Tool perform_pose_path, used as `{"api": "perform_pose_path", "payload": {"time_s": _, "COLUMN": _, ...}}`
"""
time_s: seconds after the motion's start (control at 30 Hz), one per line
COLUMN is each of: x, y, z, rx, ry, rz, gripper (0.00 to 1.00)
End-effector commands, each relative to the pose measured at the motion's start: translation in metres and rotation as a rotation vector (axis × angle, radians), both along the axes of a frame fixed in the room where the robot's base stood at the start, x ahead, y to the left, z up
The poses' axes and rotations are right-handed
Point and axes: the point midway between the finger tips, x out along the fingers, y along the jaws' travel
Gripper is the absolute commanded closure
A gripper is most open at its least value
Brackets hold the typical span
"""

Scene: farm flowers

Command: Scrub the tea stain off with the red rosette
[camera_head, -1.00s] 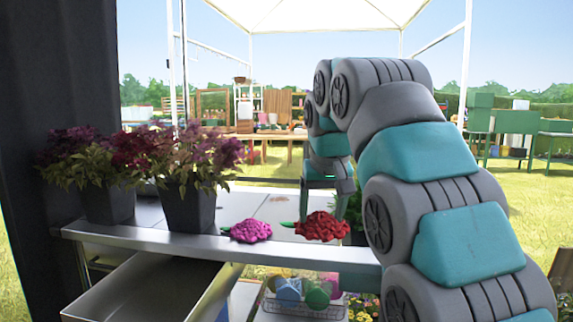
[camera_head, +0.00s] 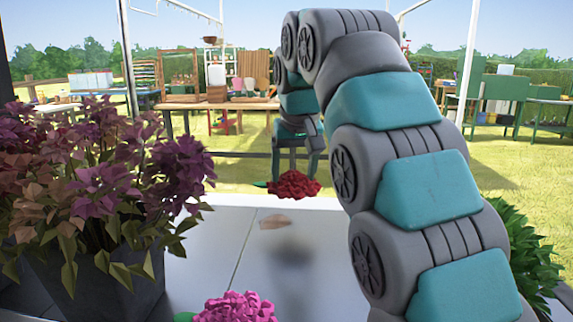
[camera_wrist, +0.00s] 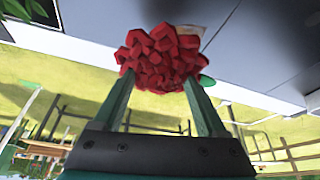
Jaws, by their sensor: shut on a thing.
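The red rosette (camera_head: 294,186) hangs from my gripper (camera_head: 297,158), above the far part of the grey tabletop (camera_head: 215,245). In the wrist view the rosette (camera_wrist: 158,52) sits between the two green fingers of my gripper (camera_wrist: 160,82), which are shut on it; a green leaf sticks out at its side. The tea stain (camera_head: 275,222) is a pale brown patch on the tabletop, below and slightly left of the rosette in the head view. A brownish edge of the stain (camera_wrist: 212,35) shows beside the rosette in the wrist view, the rest hidden.
A pink rosette (camera_head: 236,308) lies at the near edge of the view. A potted purple plant (camera_head: 110,200) stands on the left, and green foliage (camera_head: 525,255) is at the right. The tabletop around the stain is clear. A dark shadow lies nearer than the stain.

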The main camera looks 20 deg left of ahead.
Motion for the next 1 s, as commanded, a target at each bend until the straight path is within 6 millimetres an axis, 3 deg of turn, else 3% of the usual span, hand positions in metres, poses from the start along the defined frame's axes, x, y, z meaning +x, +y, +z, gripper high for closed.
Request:
{"api": "perform_pose_path", "payload": {"time_s": 0.27, "x": 0.000, "y": 0.000, "z": -0.006, "rx": 0.001, "ry": -0.003, "rz": 0.000, "gripper": 0.70}}
{"api": "perform_pose_path", "payload": {"time_s": 0.73, "x": -0.001, "y": 0.000, "z": -0.055, "rx": -0.001, "ry": 0.003, "rz": 0.000, "gripper": 0.70}}
{"api": "perform_pose_path", "payload": {"time_s": 1.0, "x": 0.000, "y": 0.000, "z": -0.061, "rx": 0.000, "ry": 0.001, "rz": 0.000, "gripper": 0.70}}
